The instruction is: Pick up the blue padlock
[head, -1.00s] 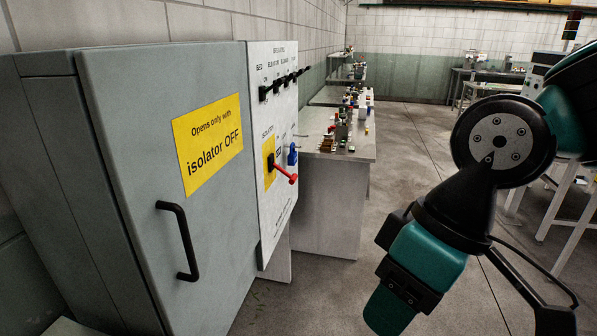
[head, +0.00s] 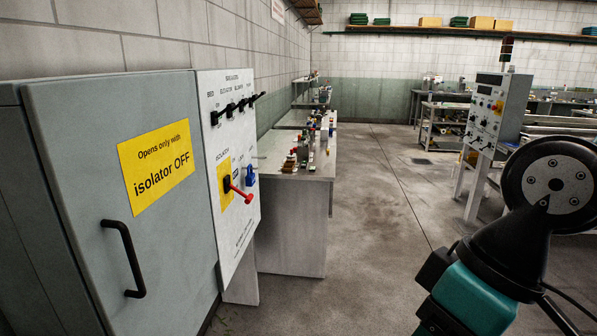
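The blue padlock (head: 251,178) is on the white isolator panel (head: 232,140), just right of the red isolator handle (head: 241,194) on its yellow plate. It looks small here, and I cannot tell how it is held to the panel. My arm shows at the lower right, well to the right of the panel and apart from it. My gripper's fingertips are outside the picture, below the bottom edge.
A grey cabinet with a black door handle (head: 127,258) stands at the left, beside the panel. A bench (head: 292,225) with small parts is behind the panel. A control console (head: 497,112) stands at the right. The floor (head: 375,205) between is clear.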

